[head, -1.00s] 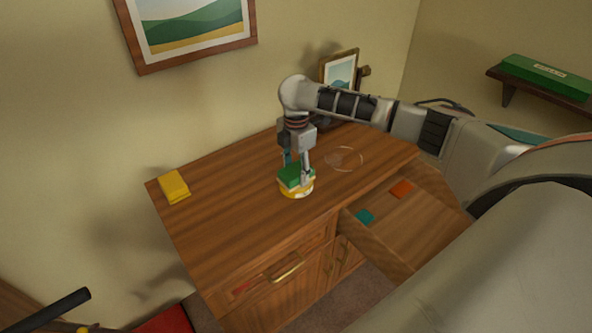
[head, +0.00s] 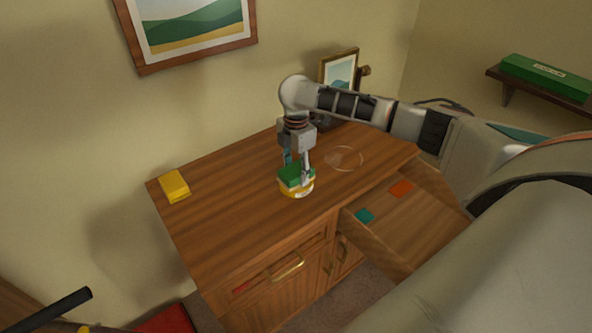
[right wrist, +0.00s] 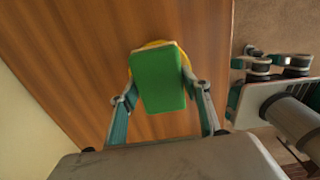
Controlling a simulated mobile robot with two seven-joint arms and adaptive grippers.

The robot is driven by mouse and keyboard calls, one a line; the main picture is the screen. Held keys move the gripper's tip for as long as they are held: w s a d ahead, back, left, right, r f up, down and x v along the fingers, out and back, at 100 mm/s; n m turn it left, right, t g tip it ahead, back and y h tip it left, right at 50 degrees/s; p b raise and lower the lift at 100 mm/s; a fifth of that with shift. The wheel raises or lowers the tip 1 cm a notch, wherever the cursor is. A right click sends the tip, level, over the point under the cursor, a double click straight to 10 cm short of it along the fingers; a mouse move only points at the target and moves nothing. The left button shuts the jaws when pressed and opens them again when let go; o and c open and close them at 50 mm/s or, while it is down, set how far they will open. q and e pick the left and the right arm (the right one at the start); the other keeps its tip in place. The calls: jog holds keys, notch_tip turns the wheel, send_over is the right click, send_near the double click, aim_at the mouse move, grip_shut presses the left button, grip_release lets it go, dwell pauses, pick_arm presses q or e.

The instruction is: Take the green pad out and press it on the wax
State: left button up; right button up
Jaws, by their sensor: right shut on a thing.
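The green pad (head: 291,175) is between the fingers of my right gripper (head: 296,171), which is shut on it. The pad sits on top of a round yellow-and-white tin (head: 299,190), which looks like the wax, on the wooden cabinet top. In the right wrist view the green pad (right wrist: 159,80) fills the space between the fingers (right wrist: 163,108). A yellow edge of the tin (right wrist: 152,45) shows behind it, and most of the tin is hidden.
A yellow block (head: 173,186) lies at the left of the cabinet top (head: 235,220). A clear round disc (head: 344,158) lies right of the tin. An open drawer (head: 405,225) holds a teal piece (head: 364,215) and an orange piece (head: 400,188). A picture frame (head: 340,70) stands behind.

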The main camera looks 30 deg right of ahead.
aim_at(296, 169)
jog(key=shift+s+f, duration=0.15)
